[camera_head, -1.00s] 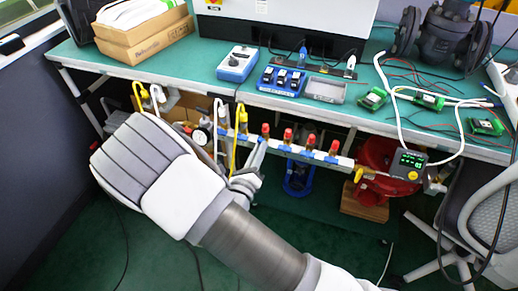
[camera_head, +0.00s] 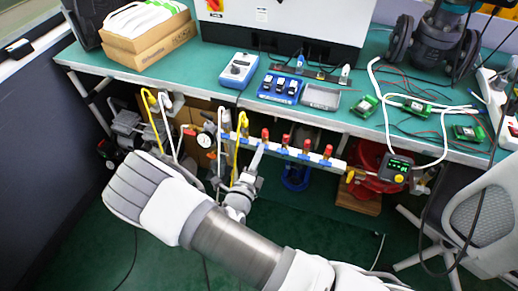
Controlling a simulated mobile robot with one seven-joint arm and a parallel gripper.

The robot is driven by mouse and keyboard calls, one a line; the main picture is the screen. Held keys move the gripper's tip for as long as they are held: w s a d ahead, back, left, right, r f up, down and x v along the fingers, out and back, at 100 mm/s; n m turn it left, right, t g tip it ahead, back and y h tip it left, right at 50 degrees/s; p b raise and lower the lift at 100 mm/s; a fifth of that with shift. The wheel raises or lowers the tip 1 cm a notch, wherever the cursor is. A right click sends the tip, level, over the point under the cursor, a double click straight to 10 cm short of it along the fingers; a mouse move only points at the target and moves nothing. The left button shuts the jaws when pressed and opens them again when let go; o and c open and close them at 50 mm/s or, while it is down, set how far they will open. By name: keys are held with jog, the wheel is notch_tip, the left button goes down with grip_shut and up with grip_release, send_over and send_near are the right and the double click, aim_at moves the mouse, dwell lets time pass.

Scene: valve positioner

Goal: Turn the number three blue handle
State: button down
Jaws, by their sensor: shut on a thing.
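A white valve manifold pipe (camera_head: 297,154) runs along under the front edge of the bench, with several red-capped brass fittings on it. Small blue handles sit along the pipe, one of them (camera_head: 283,151) just right of my gripper. My gripper (camera_head: 261,148) reaches up from below to the left-middle part of the pipe. Its fingers are closed on a blue handle there, which is mostly hidden by the fingers. No handle numbers can be read.
Yellow and white hoses (camera_head: 165,125) and a round gauge (camera_head: 204,140) are left of my gripper. A display unit (camera_head: 397,168) is at the pipe's right end. The green bench top (camera_head: 200,75) overhangs the pipe. A grey chair (camera_head: 470,220) stands at the right.

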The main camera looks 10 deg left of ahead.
jog(key=shift+n+p, duration=0.3)
jog(key=shift+n, duration=0.6)
jog(key=c, duration=0.9)
grip_release()
jog(key=s, duration=0.5)
jog(key=s+a+p, duration=0.1)
jog(key=s, duration=1.1)
jog(key=shift+s+a+p, duration=0.15)
jog(key=shift+s+p, duration=0.1)
jog(key=shift+p, duration=0.1)
